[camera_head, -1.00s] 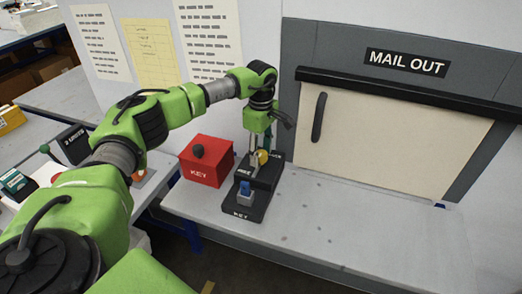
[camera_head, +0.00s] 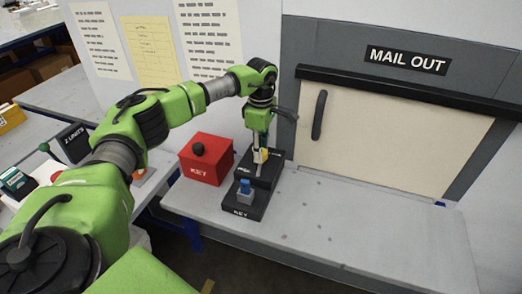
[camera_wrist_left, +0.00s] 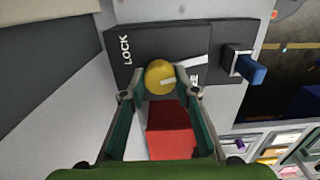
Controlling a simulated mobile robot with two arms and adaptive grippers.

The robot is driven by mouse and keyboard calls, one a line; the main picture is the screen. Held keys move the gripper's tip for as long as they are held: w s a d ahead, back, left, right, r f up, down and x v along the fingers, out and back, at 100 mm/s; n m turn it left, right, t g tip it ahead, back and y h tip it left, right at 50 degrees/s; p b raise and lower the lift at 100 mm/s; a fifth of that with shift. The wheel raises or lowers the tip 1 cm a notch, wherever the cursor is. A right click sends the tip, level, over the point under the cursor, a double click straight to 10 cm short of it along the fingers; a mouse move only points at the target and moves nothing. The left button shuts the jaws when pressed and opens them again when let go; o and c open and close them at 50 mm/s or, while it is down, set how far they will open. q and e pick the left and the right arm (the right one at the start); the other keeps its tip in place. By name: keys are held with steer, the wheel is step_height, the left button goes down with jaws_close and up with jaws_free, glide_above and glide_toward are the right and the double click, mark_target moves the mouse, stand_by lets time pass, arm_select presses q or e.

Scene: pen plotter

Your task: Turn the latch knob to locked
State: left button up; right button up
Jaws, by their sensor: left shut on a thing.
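The yellow latch knob (camera_wrist_left: 158,76) sits on a black latch plate (camera_wrist_left: 185,38) with the word LOCK at its left side in the left wrist view. A second label beside the right finger is mostly hidden. A short white mark on the knob runs roughly sideways, and a white bar lies on the plate right of it. My left gripper (camera_wrist_left: 163,85) has its fingers closed on both sides of the knob. In the head view, my left gripper (camera_head: 258,160) comes down from above onto the knob (camera_head: 262,155), which is mostly covered.
A blue key (camera_head: 244,186) stands in a grey block on the black KEY base (camera_head: 236,208), just in front of the latch. A red KEY box (camera_head: 206,160) with a black knob is close on the left. The bench (camera_head: 350,222) is clear to the right, below the MAIL OUT hatch (camera_head: 385,135).

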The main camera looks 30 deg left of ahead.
arm_select(q)
steer(key=n, duration=0.4)
steer(key=shift+n, duration=0.3)
steer(key=n, duration=0.3)
steer(key=shift+n, duration=0.3)
steer(key=n, duration=0.3)
steer(key=shift+n, duration=0.3)
steer(key=shift+r+n, duration=0.1)
steer(key=shift+n, duration=1.8)
steer(key=o, duration=1.1)
